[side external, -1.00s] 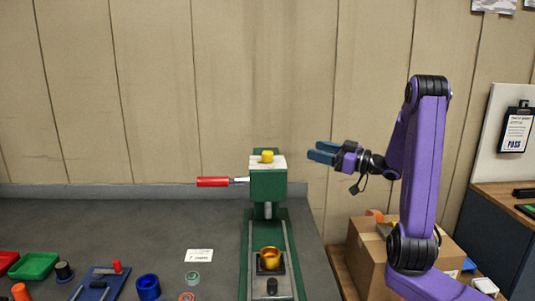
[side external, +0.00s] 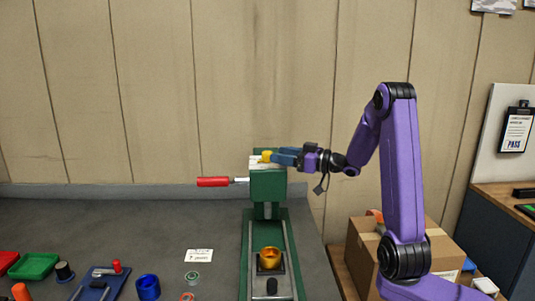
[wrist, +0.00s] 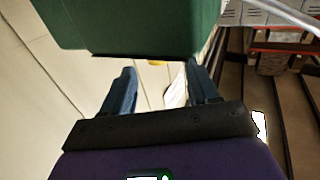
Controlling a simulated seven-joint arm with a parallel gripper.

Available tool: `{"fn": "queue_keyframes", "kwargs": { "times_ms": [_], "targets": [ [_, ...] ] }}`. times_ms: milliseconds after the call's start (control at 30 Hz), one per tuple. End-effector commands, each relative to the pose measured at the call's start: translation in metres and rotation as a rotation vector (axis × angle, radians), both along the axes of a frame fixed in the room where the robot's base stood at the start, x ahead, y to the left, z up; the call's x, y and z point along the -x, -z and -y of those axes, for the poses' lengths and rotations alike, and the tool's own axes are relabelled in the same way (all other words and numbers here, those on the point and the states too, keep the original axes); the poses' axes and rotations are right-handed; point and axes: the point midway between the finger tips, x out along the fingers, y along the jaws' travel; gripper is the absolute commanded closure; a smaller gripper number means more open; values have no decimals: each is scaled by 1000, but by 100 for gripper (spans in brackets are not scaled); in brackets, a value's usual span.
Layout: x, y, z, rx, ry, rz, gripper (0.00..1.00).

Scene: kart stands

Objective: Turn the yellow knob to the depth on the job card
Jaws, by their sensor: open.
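The yellow knob (side external: 266,156) sits on the white top plate of the green press (side external: 268,185). My gripper (side external: 277,157) is open and reaches in from the right at knob height. Its blue fingertips are right beside the knob; I cannot tell whether they touch or straddle it. In the wrist view the two fingers (wrist: 160,78) are spread apart, with the green press body (wrist: 130,25) beyond them. A small orange-yellow sliver (wrist: 155,62) shows between them, perhaps the knob. A white card (side external: 199,256), perhaps the job card, lies on the bench; its writing is too small to read.
A red-handled lever (side external: 213,182) sticks out left of the press. A gold cup (side external: 270,257) stands on the press base. A green tray (side external: 34,266), a blue cup (side external: 148,287) and small parts lie at left. A cardboard box (side external: 366,255) stands right of the bench.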

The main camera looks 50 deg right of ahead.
Motion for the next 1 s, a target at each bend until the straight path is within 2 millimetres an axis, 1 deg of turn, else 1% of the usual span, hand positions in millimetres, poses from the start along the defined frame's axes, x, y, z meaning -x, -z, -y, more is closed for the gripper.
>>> {"fn": "queue_keyframes", "kwargs": {
  "times_ms": [33, 100, 300, 500, 733, 767, 800, 900, 1000],
  "targets": [
    [-10, 0, -4, 1, -4, 0, 40],
    [-20, 0, -8, 1, -3, 0, 40],
    [-43, 0, -14, 0, -1, 0, 40],
    [-51, 0, -17, 0, 0, 0, 40],
    [-51, 0, -17, 0, 0, 0, 40],
    [-51, 0, -17, 0, 0, 0, 47],
    [-51, 0, -17, 0, 0, 0, 60],
    [-51, 0, -17, 0, 1, 0, 90],
    [-51, 0, -17, 0, 1, 0, 90]
  ]
}}
